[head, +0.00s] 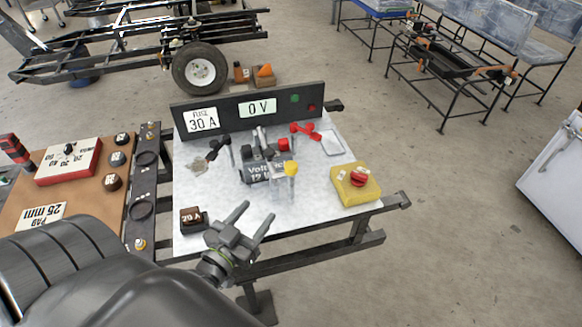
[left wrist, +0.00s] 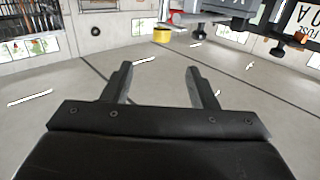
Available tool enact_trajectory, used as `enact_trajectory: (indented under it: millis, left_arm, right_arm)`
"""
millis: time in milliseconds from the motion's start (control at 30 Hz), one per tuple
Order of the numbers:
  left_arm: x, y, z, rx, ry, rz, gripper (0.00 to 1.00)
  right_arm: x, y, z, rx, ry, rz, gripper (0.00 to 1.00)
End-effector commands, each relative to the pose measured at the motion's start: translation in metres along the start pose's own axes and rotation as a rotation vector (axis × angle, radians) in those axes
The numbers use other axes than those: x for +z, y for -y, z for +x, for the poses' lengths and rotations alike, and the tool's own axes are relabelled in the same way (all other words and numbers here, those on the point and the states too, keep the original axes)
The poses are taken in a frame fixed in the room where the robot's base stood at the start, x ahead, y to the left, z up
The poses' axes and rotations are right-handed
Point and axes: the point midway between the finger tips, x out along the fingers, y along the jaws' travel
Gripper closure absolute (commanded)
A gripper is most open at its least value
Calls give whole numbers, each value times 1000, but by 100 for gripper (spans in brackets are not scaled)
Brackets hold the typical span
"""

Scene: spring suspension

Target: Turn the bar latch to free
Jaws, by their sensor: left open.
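A dark block marked "Volt... 12 V" (head: 257,171) sits mid-table with grey upright parts around it. I cannot tell for sure which part is the bar latch. A clear upright piece with a yellow top (head: 291,168) stands at the block's right front. A red-handled part (head: 305,131) lies behind it to the right. A dark-ended part (head: 213,150) is to its left. My left gripper (head: 256,212) is open and empty, over the table's front edge and apart from these parts. In the left wrist view its fingers (left wrist: 159,69) have only floor between them. My right gripper is out of view.
A small brown block (head: 193,218) lies left of my gripper. A yellow box with a red knob (head: 355,186) is at the right. A dark panel (head: 230,110) reading "FUSE 30 A" and "0 V" stands behind. A brown board (head: 85,200) adjoins at the left.

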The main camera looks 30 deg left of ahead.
Motion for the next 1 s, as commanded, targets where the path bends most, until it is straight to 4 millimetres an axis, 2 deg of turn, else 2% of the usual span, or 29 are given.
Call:
enact_trajectory:
  millis: [133, 267, 633, 1000]
  left_arm:
    - [-7, 2, 7, -10, -20, -2, 47]
    - [-9, 2, 24, -9, -19, -2, 47]
    - [-9, 2, 91, -8, -17, -2, 47]
    - [-7, 3, 154, -8, -16, -2, 47]
  right_arm:
    - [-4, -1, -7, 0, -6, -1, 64]
    - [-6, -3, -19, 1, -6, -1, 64]
    - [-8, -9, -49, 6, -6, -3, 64]
    - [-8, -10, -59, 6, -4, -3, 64]
